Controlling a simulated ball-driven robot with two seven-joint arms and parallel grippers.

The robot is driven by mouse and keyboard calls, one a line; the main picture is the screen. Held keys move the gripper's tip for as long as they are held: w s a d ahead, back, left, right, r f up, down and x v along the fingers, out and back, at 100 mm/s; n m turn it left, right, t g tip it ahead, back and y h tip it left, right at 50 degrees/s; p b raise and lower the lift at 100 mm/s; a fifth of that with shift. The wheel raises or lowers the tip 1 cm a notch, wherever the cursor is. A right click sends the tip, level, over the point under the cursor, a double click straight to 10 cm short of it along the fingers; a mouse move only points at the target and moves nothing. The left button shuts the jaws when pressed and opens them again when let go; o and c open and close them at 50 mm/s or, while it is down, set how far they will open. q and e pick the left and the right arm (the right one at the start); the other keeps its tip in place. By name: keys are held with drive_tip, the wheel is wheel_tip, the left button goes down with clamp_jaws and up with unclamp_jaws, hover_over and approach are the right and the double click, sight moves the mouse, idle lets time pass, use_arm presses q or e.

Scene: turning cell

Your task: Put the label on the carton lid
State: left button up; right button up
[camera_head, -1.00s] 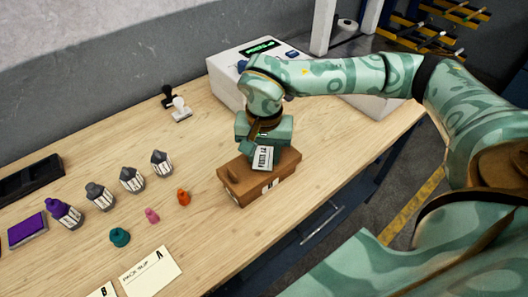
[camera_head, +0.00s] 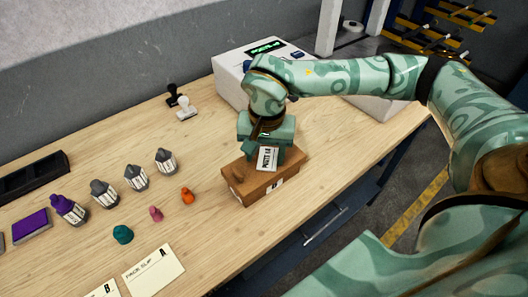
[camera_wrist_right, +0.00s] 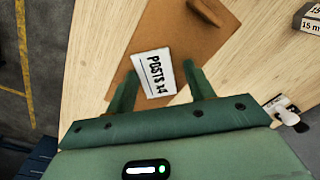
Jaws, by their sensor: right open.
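The brown carton (camera_head: 250,192) stands on the wooden bench in the head view, with its lid (camera_head: 292,162) on top. The white label (camera_head: 267,159), printed "POSTS x4", is at the lid, in front of my right gripper (camera_head: 264,160). In the right wrist view the label (camera_wrist_right: 155,72) shows against the brown lid (camera_wrist_right: 165,35), between the open fingers of my right gripper (camera_wrist_right: 159,70). Both fingers stand apart from its sides. I cannot tell whether the label lies fully flat on the lid. My left gripper is not in view.
Several dark-capped bottles (camera_head: 104,194) and small coloured pieces (camera_head: 187,195) stand left of the carton. A pack slip (camera_head: 153,270) lies at the front. The bench edge is close on the carton's right.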

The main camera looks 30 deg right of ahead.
sight(268, 161)
drive_tip(key=shift+s+d+f, duration=0.2)
drive_tip(key=shift+s+f, duration=0.3)
drive_tip(key=shift+f, duration=0.25)
wheel_tip(268, 161, up, 14)
drive_tip(key=p, duration=0.3)
drive_tip(key=shift+w+d+f, duration=0.15)
drive_tip(key=shift+w+f, duration=0.1)
